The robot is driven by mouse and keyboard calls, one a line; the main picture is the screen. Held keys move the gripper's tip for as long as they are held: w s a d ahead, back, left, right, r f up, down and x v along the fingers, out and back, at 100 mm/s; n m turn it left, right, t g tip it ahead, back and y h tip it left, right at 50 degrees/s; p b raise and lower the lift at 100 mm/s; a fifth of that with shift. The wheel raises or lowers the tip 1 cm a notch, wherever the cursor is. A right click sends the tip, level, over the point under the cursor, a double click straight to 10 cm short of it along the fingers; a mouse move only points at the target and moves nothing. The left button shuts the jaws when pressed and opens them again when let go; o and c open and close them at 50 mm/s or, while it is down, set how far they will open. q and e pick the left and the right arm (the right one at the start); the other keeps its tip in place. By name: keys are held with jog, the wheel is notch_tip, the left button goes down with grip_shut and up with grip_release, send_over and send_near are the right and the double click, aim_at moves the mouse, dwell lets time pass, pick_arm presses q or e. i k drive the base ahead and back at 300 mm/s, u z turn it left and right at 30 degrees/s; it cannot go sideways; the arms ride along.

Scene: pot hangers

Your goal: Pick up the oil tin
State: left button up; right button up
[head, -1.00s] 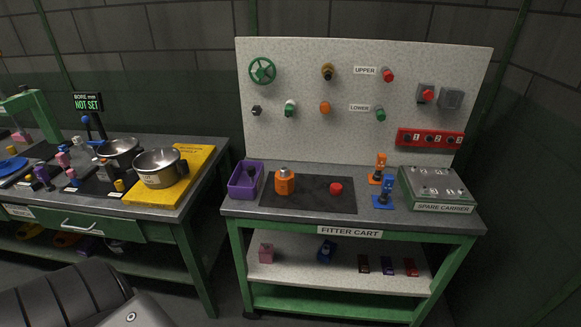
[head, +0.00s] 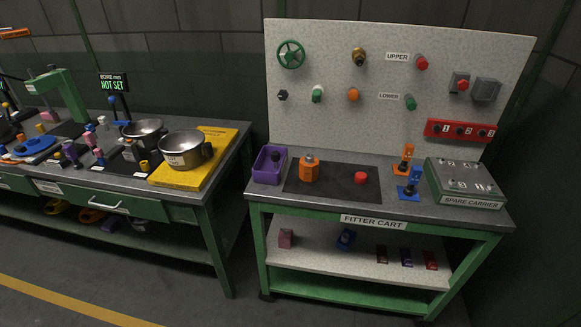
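An orange, faceted container with a grey metal top (head: 309,168) stands upright on the dark mat of the fitter cart. It may be the oil tin, but I cannot read any label on it. A red round piece (head: 361,178) is on the same mat to its right, apart from it. A purple open bin (head: 268,165) stands to its left with something dark inside. Neither of my grippers is in view.
The fitter cart (head: 375,220) has an upright pegboard (head: 390,70) at its back and a lower shelf with small parts. Orange and blue stands and a spare carrier (head: 464,181) fill its right side. A bench (head: 110,201) with bowls stands left. Floor in front is clear.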

aim_at(309, 165)
jog(key=u, duration=0.1)
jog(key=k, duration=0.45)
jog(key=z, duration=1.05)
jog(key=i, duration=1.05)
jog(key=u, duration=0.1)
